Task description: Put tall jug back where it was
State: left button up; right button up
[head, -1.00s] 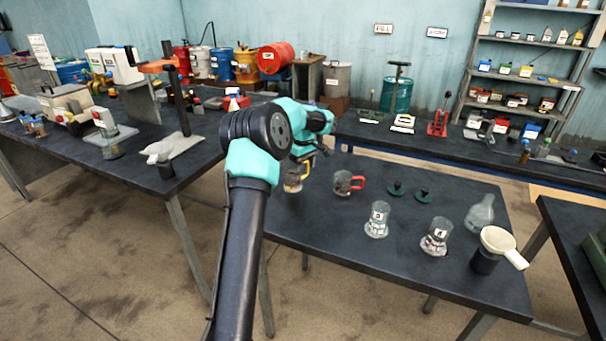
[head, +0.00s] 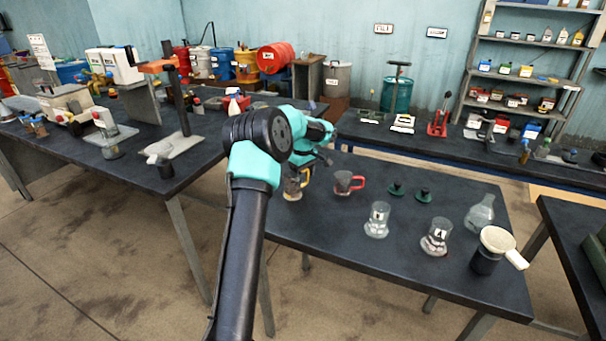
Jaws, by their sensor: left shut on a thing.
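The tall jug (head: 293,187), a clear vessel with a yellow handle, is at the back left of the dark middle table (head: 400,278). My left gripper (head: 308,168) is at the jug's upper right side, shut on it. The fingertips are small and partly hidden by my own arm. The jug looks upright; I cannot tell whether its base touches the table. A second jug with a red handle (head: 345,184) stands just to its right. My right gripper is not in view.
Two glass beakers (head: 377,220) (head: 436,237) stand towards the front. Two small green pieces (head: 396,189) lie behind them. A clear flask (head: 480,213) and a cream funnel (head: 498,240) on a black stand are at the right. The table's front left is clear.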

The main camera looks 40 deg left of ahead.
pick_arm(q)
jog(key=o, duration=1.2)
notch_tip(320, 180, up, 12)
jog(key=shift+r, duration=0.15)
